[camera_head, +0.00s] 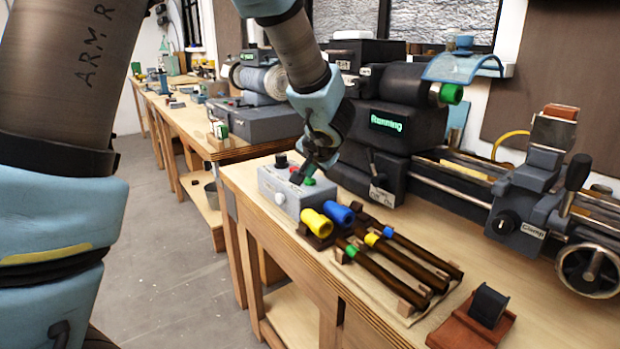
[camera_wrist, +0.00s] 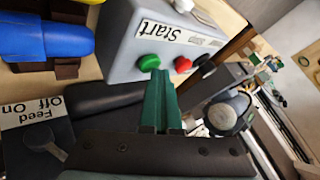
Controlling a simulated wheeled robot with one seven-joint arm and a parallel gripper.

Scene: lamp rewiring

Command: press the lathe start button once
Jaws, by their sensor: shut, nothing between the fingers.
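The grey control box (camera_head: 272,190) stands on the bench, left of the lathe (camera_head: 400,105). In the wrist view its label reads "Start" beside the green button (camera_wrist: 149,62). A red button (camera_wrist: 182,64) and a black knob (camera_wrist: 206,64) are farther right on the same face. My gripper (camera_wrist: 160,74) is shut and empty, its tips right at the green button's edge; I cannot tell whether they touch it. In the head view, my gripper (camera_head: 299,178) is above the box, beside the green button (camera_head: 309,181). The lathe display (camera_head: 386,123) reads "Running".
Yellow and blue cylinders (camera_head: 317,223) (camera_head: 339,213) lie beside the box, with dark rods (camera_head: 400,265) in a rack in front. A brown block holder (camera_head: 470,325) is at the bench's near right. A Feed lever (camera_wrist: 45,140) is close to my gripper. Floor space at left is clear.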

